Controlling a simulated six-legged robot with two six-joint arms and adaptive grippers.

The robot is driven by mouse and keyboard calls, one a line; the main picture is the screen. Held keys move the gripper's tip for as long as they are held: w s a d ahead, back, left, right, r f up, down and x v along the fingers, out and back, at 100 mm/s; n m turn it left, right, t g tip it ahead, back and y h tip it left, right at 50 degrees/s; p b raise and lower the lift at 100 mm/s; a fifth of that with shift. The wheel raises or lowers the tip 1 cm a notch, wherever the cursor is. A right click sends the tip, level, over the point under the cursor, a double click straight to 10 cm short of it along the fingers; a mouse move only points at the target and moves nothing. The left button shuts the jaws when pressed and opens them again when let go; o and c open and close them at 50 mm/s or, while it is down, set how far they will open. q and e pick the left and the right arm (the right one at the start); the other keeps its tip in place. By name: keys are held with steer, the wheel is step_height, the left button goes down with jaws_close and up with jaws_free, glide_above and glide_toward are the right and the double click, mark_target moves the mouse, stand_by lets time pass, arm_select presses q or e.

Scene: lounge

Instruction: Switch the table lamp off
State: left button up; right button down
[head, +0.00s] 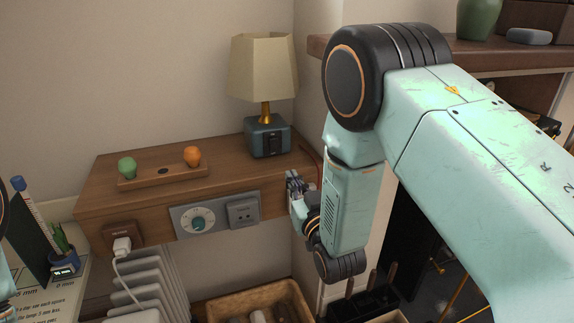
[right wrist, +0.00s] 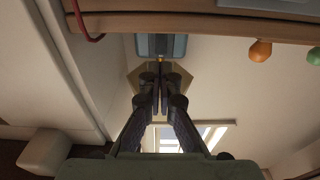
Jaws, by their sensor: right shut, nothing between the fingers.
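The table lamp (head: 262,70) stands on the right end of the wooden wall shelf. It has a beige shade, a brass neck and a blue-grey base (head: 258,140) with a dark switch panel on its front. I cannot tell for sure whether it is lit. My right gripper (head: 294,181) is shut and empty, in front of the shelf's right end, below and right of the lamp base and apart from it. In the right wrist view, the closed fingers (right wrist: 160,72) point toward the lamp base (right wrist: 176,46) and partly hide the shade. My left gripper is out of view.
The wooden shelf (head: 100,187) carries a tray with a green and an orange knob (head: 192,156).

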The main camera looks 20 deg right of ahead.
steer(key=s, duration=0.2)
steer(key=shift+s+f, duration=0.1)
steer(key=shift+s, duration=0.25)
steer(key=shift+a, duration=0.1)
steer(key=s+d+f+g, duration=0.2)
steer(key=s+f+g, duration=0.95)
steer(key=f, duration=0.65)
steer(key=s+f+g, duration=0.3)
steer(key=s, duration=1.1)
steer(key=s+d+f+g+p, duration=0.1)
steer(key=s+f+g, duration=0.3)
steer(key=s, duration=0.9)
steer(key=shift+s+d+m+h, duration=0.15)
steer(key=shift+s+m+h, duration=0.15)
steer(key=shift+s+m, duration=0.1)
